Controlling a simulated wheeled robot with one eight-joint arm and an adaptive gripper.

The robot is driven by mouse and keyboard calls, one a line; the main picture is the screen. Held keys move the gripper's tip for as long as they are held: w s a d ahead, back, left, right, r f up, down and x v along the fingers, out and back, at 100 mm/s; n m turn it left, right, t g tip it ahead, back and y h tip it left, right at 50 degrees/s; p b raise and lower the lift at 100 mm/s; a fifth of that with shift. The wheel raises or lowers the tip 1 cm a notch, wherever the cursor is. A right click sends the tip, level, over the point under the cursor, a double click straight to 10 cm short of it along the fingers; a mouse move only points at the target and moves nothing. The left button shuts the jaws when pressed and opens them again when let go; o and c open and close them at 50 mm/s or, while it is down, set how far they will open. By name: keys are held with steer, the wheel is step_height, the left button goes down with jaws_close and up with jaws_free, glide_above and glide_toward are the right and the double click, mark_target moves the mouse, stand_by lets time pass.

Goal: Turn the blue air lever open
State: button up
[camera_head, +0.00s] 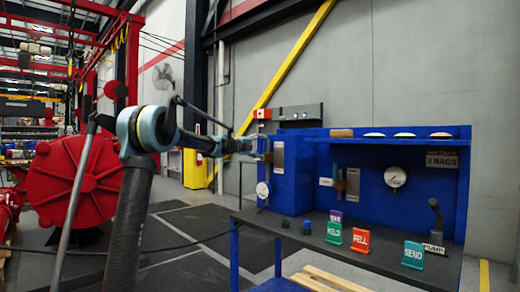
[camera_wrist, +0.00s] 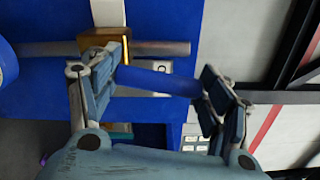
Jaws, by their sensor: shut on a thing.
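The blue air lever (camera_wrist: 158,81) lies roughly crosswise in the wrist view, just below a brass valve body (camera_wrist: 104,43) on a metal pipe (camera_wrist: 160,48). My gripper (camera_wrist: 165,78) has one finger at each end of the lever, and it is shut on it lengthwise. In the head view my gripper (camera_head: 243,145) reaches to the left part of the blue panel (camera_head: 300,185). The lever is too small and covered there to make out clearly.
The panel carries a metal plate (camera_head: 278,158), a lower left gauge (camera_head: 263,190), a right gauge (camera_head: 395,176) and a second brass valve (camera_head: 339,184). Coloured signs (camera_head: 361,240) stand on the dark bench (camera_head: 310,250). A red machine (camera_head: 75,182) is at left.

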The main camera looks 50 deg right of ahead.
steer(key=shift+w, duration=0.15)
steer(key=o, duration=1.5)
steer(key=shift+w+f, duration=0.1)
steer(key=shift+o, duration=0.2)
steer(key=a, duration=1.2)
steer(key=shift+w, duration=0.45)
steer(key=shift+c, duration=0.6)
